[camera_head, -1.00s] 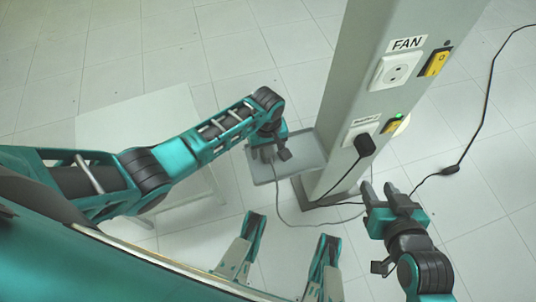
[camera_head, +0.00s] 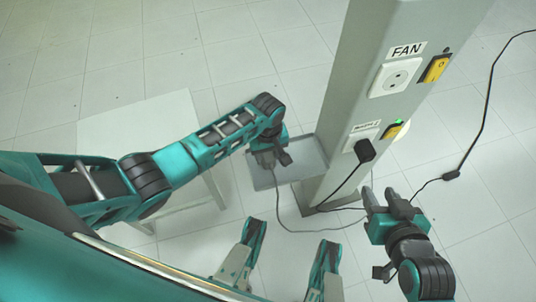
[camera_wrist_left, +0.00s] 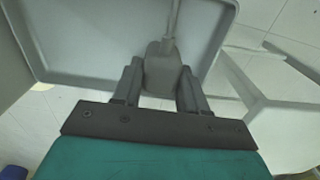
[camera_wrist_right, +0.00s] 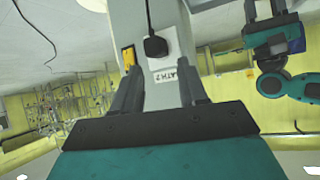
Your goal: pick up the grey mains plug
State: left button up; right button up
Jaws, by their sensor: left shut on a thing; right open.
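The grey mains plug (camera_wrist_left: 162,70) is between the two fingers of my left gripper (camera_wrist_left: 160,85) in the left wrist view. The fingers are shut on its sides, and its grey cable runs up from it. In the head view my left gripper (camera_head: 270,162) is over the grey tray (camera_head: 312,160); the plug is mostly hidden there, and I cannot tell whether it touches the tray. My right gripper (camera_head: 378,194) is open and empty, to the right of the column's foot. It also shows in the right wrist view (camera_wrist_right: 160,90), facing the column.
The grey column (camera_head: 350,80) carries a FAN socket (camera_head: 396,77), yellow switches (camera_head: 435,68) and a black plug (camera_head: 365,150) in the lower socket. A black cable with an inline piece (camera_head: 451,175) lies on the floor at right. A white table (camera_head: 130,115) stands at left.

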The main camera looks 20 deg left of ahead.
pick_arm(q)
notch_tip(320, 180, up, 19)
jog(key=p, duration=0.9)
jog(key=s+d+r+p, duration=0.4)
jog(key=s+p, duration=0.1)
jog(key=p, duration=0.4)
jog(key=shift+s, duration=0.4)
pick_arm(e)
jog(key=s+d+r+h, duration=0.1)
jog(key=d+r, duration=0.2)
jog(key=r, duration=0.9)
jog(key=shift+s+d+r, duration=0.25)
jog(key=shift+s+r, duration=0.1)
jog(key=shift+f, duration=0.1)
